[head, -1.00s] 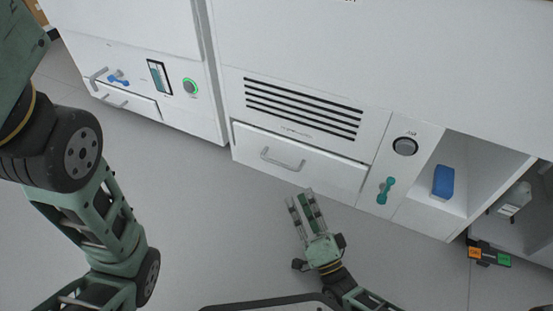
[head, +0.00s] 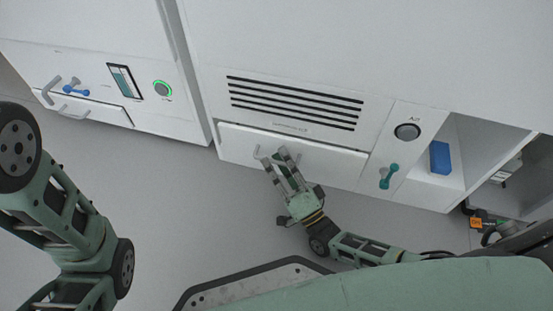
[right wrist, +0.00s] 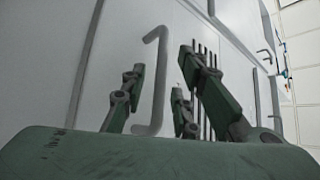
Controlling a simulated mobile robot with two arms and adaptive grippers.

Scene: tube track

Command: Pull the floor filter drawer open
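The floor filter drawer (head: 335,167) is a low white front under the black vent slots, and it looks shut. Its grey bar handle (head: 257,153) is partly hidden by my right gripper (head: 275,162), which reaches it from the front. In the right wrist view the handle (right wrist: 157,75) stands between the one finger on the left and the two on the right of my right gripper (right wrist: 158,88). The fingers are apart, with gaps to the bar; contact is not clear. My left arm shows at the left, but its gripper is outside the view.
A second cabinet at the left has a small drawer (head: 95,112), a blue handle (head: 75,90) and a green-ringed button (head: 162,89). Right of the filter drawer are a round knob (head: 407,131), a teal handle (head: 388,176) and a blue block (head: 440,157) in an open bay. The floor (head: 190,200) in front is clear.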

